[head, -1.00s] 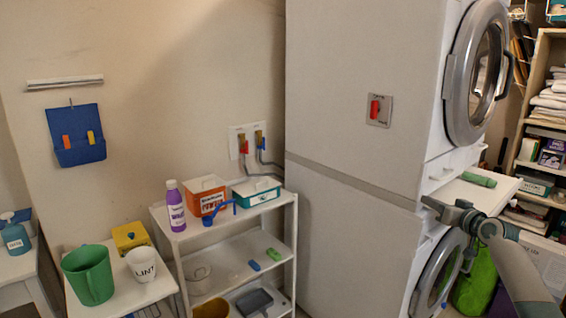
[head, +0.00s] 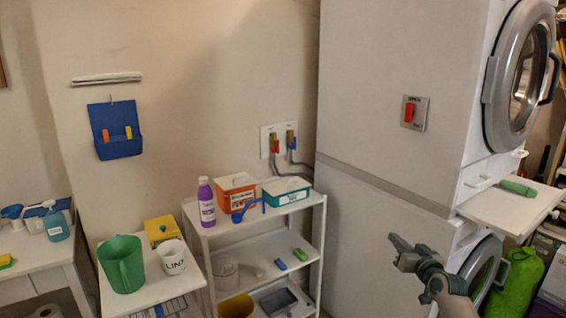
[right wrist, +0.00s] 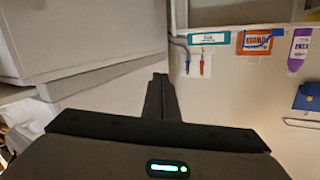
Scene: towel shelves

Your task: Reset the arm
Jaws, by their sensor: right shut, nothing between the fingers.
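My right gripper (head: 402,252) is in the lower right of the head view, shut and empty. It hangs in the air in front of the stacked white machines (head: 385,130), below and left of the pull-out shelf, touching nothing that I can see. In the right wrist view its dark fingers (right wrist: 160,95) are together in the middle, with nothing held. My left gripper is not in view.
A white pull-out shelf (head: 510,208) with a green rolled item (head: 518,188) juts out above right of my gripper. A white rack (head: 262,224) with a purple bottle (head: 206,203) and boxes stands left. Open space lies between rack and gripper.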

